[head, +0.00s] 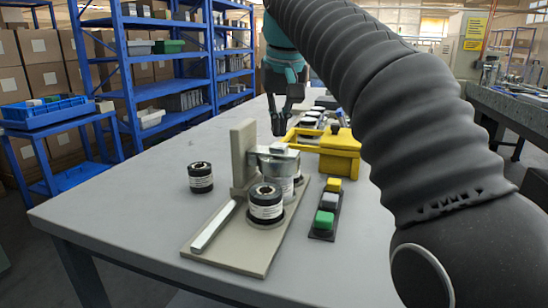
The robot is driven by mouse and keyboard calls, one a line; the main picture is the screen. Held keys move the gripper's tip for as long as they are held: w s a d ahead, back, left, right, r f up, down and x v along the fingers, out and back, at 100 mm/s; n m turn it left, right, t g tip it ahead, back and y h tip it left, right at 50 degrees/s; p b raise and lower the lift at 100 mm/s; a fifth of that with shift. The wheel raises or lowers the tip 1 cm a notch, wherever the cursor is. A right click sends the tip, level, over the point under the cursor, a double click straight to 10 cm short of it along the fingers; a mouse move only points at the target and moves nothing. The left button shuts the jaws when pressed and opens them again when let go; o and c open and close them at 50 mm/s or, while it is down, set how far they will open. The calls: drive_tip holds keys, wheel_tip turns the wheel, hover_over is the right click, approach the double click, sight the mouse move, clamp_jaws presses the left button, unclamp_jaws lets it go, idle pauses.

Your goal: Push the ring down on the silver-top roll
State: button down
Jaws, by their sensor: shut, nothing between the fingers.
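My gripper (280,131) is shut and empty, pointing down above the back of the wrapping fixture (232,238). A black-and-white labelled roll (266,203) stands upright on the front of the fixture board, with a dark ring shape around its base. Behind it, a silver-topped cylinder (277,160) stands beside the beige upright post; my fingertips are just above or behind its top, and I cannot tell if they touch. I cannot make out clearly where a ring sits on it. Another black-and-white roll (200,177) stands on the table to the left.
A yellow box (339,152) stands right behind the fixture. A strip with yellow, white and green buttons (326,208) lies to its right. A pale bar (214,227) lies on the board. The grey table (120,210) is clear at left and front.

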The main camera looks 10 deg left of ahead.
sight(279, 144)
drive_tip(key=shift+f, duration=0.1)
drive_tip(key=shift+f+b, duration=1.25)
drive_tip(key=shift+f, duration=0.4)
drive_tip(key=shift+r, duration=0.15)
wheel_tip(279, 144, up, 3)
drive_tip(key=p, duration=0.3)
drive_tip(key=shift+p, duration=0.4)
drive_tip(key=shift+r+p, duration=0.3)
drive_tip(key=shift+r, duration=2.4)
